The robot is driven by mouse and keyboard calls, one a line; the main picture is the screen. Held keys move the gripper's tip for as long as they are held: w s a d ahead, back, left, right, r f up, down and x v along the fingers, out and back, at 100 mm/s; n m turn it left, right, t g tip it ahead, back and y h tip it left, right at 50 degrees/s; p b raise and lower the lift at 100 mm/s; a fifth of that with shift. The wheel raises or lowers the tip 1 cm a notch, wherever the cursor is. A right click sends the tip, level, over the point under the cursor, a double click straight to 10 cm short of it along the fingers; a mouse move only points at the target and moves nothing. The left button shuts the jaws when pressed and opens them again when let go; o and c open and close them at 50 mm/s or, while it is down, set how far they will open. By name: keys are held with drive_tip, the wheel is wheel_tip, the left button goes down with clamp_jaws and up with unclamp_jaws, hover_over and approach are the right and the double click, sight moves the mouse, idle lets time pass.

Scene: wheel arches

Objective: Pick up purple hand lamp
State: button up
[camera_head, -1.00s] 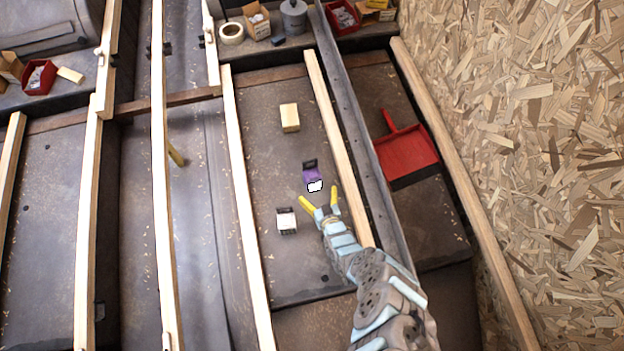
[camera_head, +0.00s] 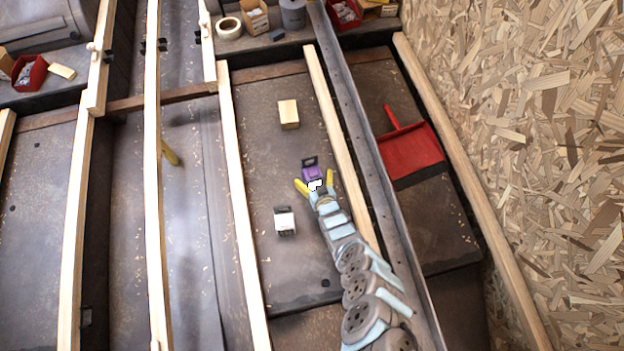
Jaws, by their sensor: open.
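The purple hand lamp (camera_head: 313,173) lies on the dark floor panel (camera_head: 275,270) between two wooden battens, with a black part at its far end and a white part at its near end. My gripper (camera_head: 316,186) is open, with its yellow fingertips on either side of the lamp's near end. I cannot tell whether the fingers touch it. The gripper's palm and the arm come in from the lower right.
A wooden block (camera_head: 288,114) lies beyond the lamp. A white and black object (camera_head: 285,221) lies to the lower left. A wooden batten (camera_head: 340,145) runs close on the right. A red dustpan (camera_head: 411,150) lies past the metal rail (camera_head: 365,135).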

sight(312, 171)
drive_tip(key=shift+b+x, duration=0.4)
drive_tip(key=shift+x, duration=0.35)
drive_tip(key=shift+a, duration=0.1)
drive_tip(key=shift+c, duration=0.2)
drive_tip(key=c, duration=1.3)
drive_tip(key=shift+r, duration=0.2)
wheel_tip(312, 171, up, 18)
drive_tip(key=p, duration=1.3)
